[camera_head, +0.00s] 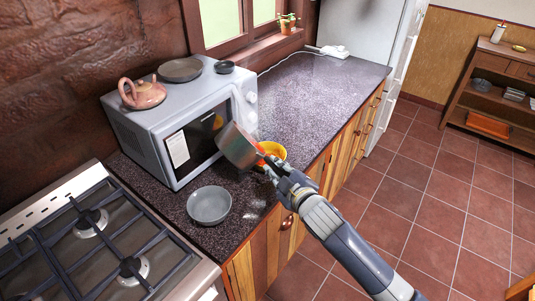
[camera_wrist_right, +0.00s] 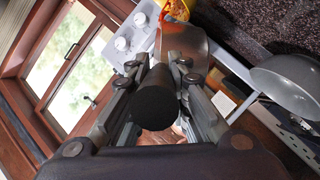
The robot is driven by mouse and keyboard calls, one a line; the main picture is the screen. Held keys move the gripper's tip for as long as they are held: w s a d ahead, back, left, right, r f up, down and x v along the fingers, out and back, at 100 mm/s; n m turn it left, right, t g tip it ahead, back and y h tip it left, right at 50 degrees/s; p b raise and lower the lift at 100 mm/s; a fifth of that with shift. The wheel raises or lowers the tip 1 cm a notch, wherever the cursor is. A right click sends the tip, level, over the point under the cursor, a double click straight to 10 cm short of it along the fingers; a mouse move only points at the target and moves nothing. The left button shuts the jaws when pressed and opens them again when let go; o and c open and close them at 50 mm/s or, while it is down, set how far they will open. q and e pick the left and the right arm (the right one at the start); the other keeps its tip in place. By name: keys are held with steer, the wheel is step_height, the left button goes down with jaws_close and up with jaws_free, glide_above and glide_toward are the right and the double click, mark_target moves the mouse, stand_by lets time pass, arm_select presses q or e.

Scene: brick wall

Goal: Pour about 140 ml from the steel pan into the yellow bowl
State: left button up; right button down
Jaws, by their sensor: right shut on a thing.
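The steel pan (camera_head: 236,147) is held in the air over the counter in front of the microwave, clearly tilted. Its steel side (camera_wrist_right: 186,40) shows at the top of the right wrist view. My right gripper (camera_head: 271,170) is shut on the pan's dark handle (camera_wrist_right: 156,98). The yellow bowl (camera_head: 275,149) stands on the counter just right of the pan, partly hidden by the pan and gripper. Orange shows at the bowl; I cannot tell whether any is flowing. The bowl's edge (camera_wrist_right: 176,8) also shows in the wrist view. My left gripper is not in view.
A grey bowl (camera_head: 209,205) stands on the counter near the gas stove (camera_head: 100,245). The microwave (camera_head: 165,125) carries a teapot (camera_head: 143,94) and dark dishes. The counter beyond the yellow bowl (camera_head: 315,90) is mostly clear, with a white cable at the back.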

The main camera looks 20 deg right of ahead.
steer(key=shift+w+d+r+m+y, duration=0.2)
steer(key=shift+d+r+m+y, duration=0.1)
steer(key=shift+d+r+m, duration=0.15)
stand_by(1.0)
steer(key=shift+a, duration=0.15)
steer(key=shift+s+a+f+n, duration=0.1)
steer(key=shift+a+f+n, duration=0.05)
steer(key=shift+a+n, duration=0.3)
steer(key=shift+n, duration=0.1)
steer(key=a+n, duration=0.1)
steer(key=a+f+n+h+b, duration=0.1)
steer(key=a, duration=0.1)
steer(key=s+a+n+t+h, duration=0.1)
steer(key=n, duration=0.1)
steer(key=shift+a+f+b, duration=0.25)
steer(key=shift+b, duration=0.1)
steer(key=shift+r, duration=0.15)
